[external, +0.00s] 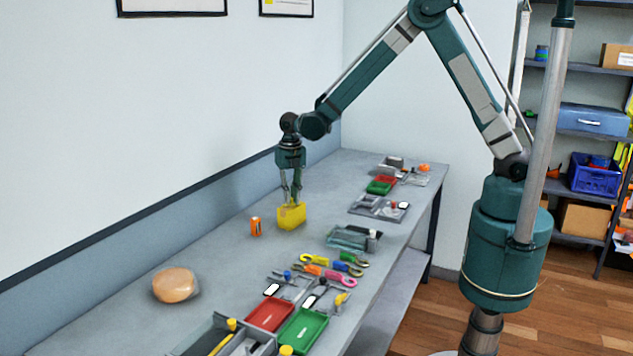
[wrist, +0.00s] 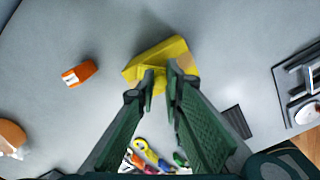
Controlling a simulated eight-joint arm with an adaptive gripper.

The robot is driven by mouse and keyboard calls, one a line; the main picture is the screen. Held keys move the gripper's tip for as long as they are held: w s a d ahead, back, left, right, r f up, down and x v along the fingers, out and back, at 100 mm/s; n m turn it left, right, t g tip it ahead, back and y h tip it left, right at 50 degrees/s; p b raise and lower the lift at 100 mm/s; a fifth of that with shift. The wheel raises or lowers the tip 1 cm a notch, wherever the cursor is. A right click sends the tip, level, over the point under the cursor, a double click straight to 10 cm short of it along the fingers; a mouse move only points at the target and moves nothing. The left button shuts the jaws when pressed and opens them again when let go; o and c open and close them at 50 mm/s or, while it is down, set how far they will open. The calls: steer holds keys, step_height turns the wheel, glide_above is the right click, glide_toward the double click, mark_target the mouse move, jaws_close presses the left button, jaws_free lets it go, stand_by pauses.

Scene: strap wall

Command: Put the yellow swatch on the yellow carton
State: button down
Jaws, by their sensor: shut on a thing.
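The yellow carton (external: 291,217) stands on the grey bench, and it also shows in the wrist view (wrist: 175,53). My gripper (external: 291,199) points down right over the carton. In the wrist view, my gripper's fingertips (wrist: 161,80) are closed on a small yellow piece, the yellow swatch (wrist: 152,82). The swatch overlaps the carton's near side in that view. Yellow on yellow blends, so I cannot tell if the swatch touches the carton. In the external view the swatch does not stand out from the carton.
An orange can-like item (external: 256,227) stands left of the carton, and it shows in the wrist view (wrist: 79,74). A round tan object (external: 175,285) lies farther left. Trays and coloured tools (external: 335,268) line the bench's front side. The bench behind the carton is clear.

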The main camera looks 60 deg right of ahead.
steer(key=shift+f, duration=0.15)
steer(key=c, duration=2.5)
jaws_free()
steer(key=shift+o, duration=0.2)
steer(key=shift+r, duration=0.2)
step_height(320, 180, up, 12)
